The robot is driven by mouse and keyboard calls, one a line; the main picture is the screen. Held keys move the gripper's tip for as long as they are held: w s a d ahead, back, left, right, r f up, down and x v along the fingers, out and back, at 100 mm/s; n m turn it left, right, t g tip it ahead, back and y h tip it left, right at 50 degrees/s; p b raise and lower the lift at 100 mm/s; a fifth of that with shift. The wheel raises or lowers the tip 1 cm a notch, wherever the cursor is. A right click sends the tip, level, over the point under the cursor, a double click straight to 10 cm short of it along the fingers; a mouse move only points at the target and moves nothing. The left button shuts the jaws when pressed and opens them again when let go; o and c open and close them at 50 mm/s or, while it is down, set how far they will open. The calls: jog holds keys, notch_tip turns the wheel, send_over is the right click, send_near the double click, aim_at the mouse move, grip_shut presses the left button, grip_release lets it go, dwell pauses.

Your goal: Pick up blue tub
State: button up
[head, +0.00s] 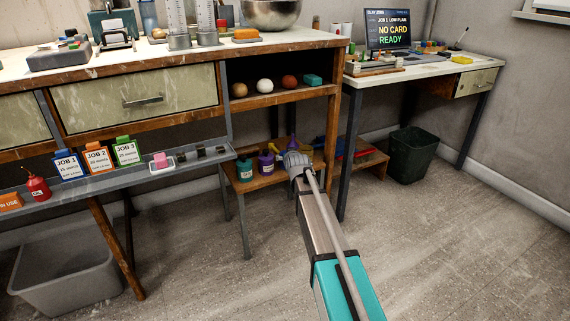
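No clearly blue tub shows. On the low wooden shelf under the bench, a teal-green tub (244,170) with a pale label stands at the left. A purple tub (266,167) stands beside it, with yellow showing around it. A small blue shape (339,147) shows right of my arm, too small to identify. My arm reaches from the bottom of the view toward this shelf. My gripper (297,160) is at its far end, right of the purple tub in the picture. Its fingers cannot be made out, and the arm hides part of the shelf behind it.
The bench (200,58) overhangs the low shelf. A grey rail (185,160) with job cards and small items runs along its front. A dark bin (411,154) stands right, a grey bin (66,275) lower left. The floor between is clear.

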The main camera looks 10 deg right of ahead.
jog(key=shift+b+x, duration=0.65)
jog(key=shift+x, duration=1.5)
jog(key=shift+c, duration=0.3)
jog(key=c, duration=0.7)
